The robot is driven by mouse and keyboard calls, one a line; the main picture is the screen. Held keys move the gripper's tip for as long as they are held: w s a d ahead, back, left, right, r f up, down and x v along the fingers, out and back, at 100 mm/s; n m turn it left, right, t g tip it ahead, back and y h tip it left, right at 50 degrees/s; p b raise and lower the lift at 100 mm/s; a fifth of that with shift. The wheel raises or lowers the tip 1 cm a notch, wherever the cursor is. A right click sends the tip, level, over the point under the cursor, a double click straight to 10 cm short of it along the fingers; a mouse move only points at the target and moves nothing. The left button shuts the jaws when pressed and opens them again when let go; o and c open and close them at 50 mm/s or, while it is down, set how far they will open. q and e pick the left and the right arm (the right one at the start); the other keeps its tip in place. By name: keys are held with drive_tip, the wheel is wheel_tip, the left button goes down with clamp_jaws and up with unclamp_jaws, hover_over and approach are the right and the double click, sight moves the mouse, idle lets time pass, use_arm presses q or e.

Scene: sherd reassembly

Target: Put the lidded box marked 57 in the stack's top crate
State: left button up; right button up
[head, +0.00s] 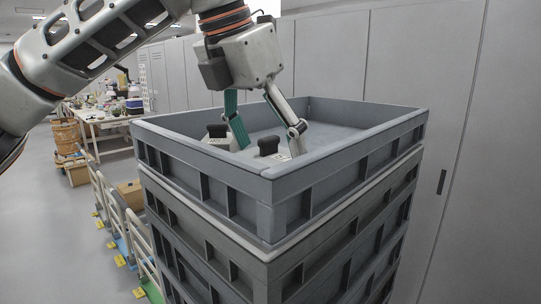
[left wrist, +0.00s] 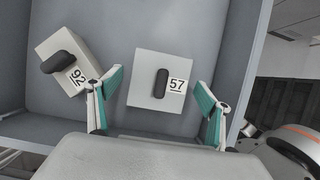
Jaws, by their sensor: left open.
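The lidded box marked 57 (left wrist: 144,92) is white with a black handle on its lid. It stands inside the stack's top crate (head: 348,176), and its handle (head: 268,147) shows above the near wall in the head view. My left gripper (head: 270,137) reaches down into the crate and is open. In the left wrist view its fingers (left wrist: 160,88) are on either side of the box, with gaps between them and the box. The near wall hides the box's lower part in the head view. My right gripper is not in view.
A second white box marked 92 (left wrist: 61,67), with a black handle, stands turned at an angle left of box 57, close to the left finger. More grey crates (head: 330,245) are stacked below. Grey cabinets (head: 335,55) stand behind. The crate's far right floor looks clear.

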use_arm(q)
drive_tip(key=v, duration=0.9)
drive_tip(key=shift+r, duration=0.35)
drive_tip(key=shift+s+a, duration=0.15)
